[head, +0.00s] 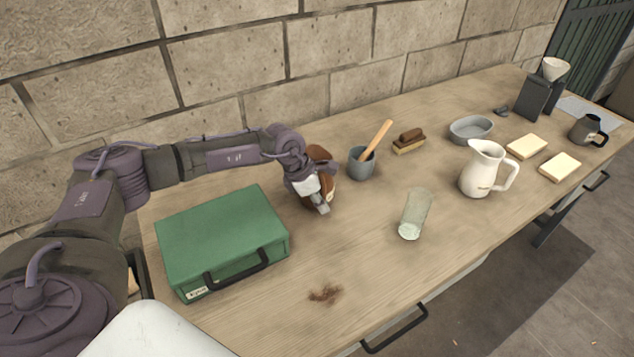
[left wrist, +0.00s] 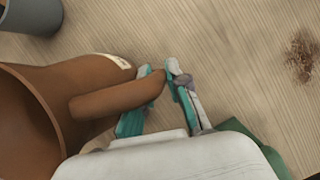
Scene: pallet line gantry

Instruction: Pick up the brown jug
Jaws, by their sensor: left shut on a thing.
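The brown jug (head: 322,158) is on the left half of the wooden table, mostly hidden behind my left gripper (head: 322,204) in the head view. In the left wrist view the jug (left wrist: 30,80) fills the left side, with its open mouth and its handle showing. The left gripper (left wrist: 158,72) has its teal-padded fingers at the handle's outer end and is shut on the handle. Whether the jug's base touches the table cannot be told. My right gripper does not show.
A green case (head: 222,236) lies left of the jug. A grey mortar with a pestle (head: 361,164) stands close to its right. A clear glass (head: 413,214) and a white pitcher (head: 482,172) stand farther right. A brown smear (head: 325,294) marks the clear table front (head: 350,260).

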